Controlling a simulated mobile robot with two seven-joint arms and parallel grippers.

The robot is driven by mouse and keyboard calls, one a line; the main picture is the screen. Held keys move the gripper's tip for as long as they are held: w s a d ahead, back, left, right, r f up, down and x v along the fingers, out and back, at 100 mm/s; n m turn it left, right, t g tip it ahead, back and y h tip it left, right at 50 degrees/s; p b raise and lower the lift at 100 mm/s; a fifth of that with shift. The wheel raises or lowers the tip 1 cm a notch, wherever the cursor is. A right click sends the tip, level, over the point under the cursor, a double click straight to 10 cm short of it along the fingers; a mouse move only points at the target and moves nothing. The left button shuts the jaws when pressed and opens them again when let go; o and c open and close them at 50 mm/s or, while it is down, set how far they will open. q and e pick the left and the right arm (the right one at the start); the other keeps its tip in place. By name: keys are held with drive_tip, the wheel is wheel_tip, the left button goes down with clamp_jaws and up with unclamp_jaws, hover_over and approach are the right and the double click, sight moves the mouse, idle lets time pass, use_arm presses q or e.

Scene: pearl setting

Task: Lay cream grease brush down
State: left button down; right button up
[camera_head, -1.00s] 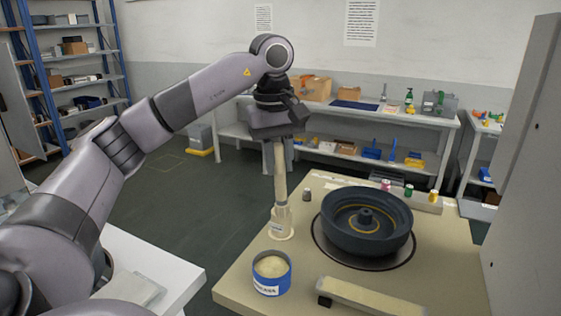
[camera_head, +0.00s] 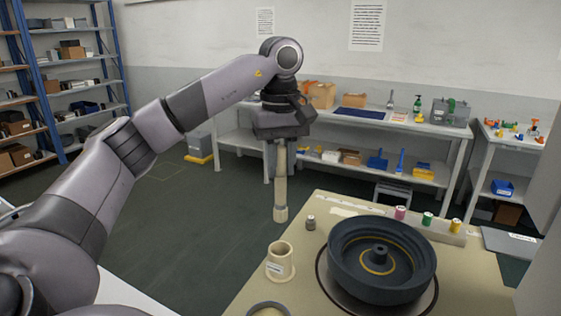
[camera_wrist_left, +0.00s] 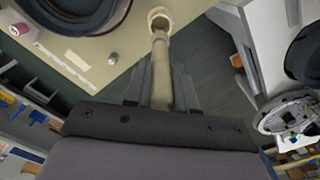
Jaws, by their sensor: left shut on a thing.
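My left gripper (camera_head: 281,150) is shut on the upper part of the cream grease brush (camera_head: 281,185). The brush hangs upright, with its lower end in the air and apart from the bench top. A cream cup-shaped holder (camera_head: 280,265) with a label stands on the bench, nearer the camera than the brush and lower in the picture. In the left wrist view the brush (camera_wrist_left: 161,75) lies between the fingers, and the holder's round rim (camera_wrist_left: 161,15) shows just beyond its end. My right gripper is not in view.
A dark round wheel-like part (camera_head: 382,260) fills the middle of the tan bench (camera_head: 320,210). A small grey cap (camera_head: 310,222) and several coloured spools (camera_head: 428,220) stand at the back. A tub (camera_head: 268,309) is cut off at the bottom edge.

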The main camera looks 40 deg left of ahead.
sight(280, 203)
use_arm(q)
drive_tip(key=shift+r, duration=0.1)
idle(0.3)
drive_tip(key=shift+f+b, duration=1.95)
drive_tip(key=shift+f, duration=1.3)
drive_tip(key=shift+f+b, duration=1.45)
drive_tip(key=shift+f, duration=1.75)
drive_tip(key=shift+f, duration=0.85)
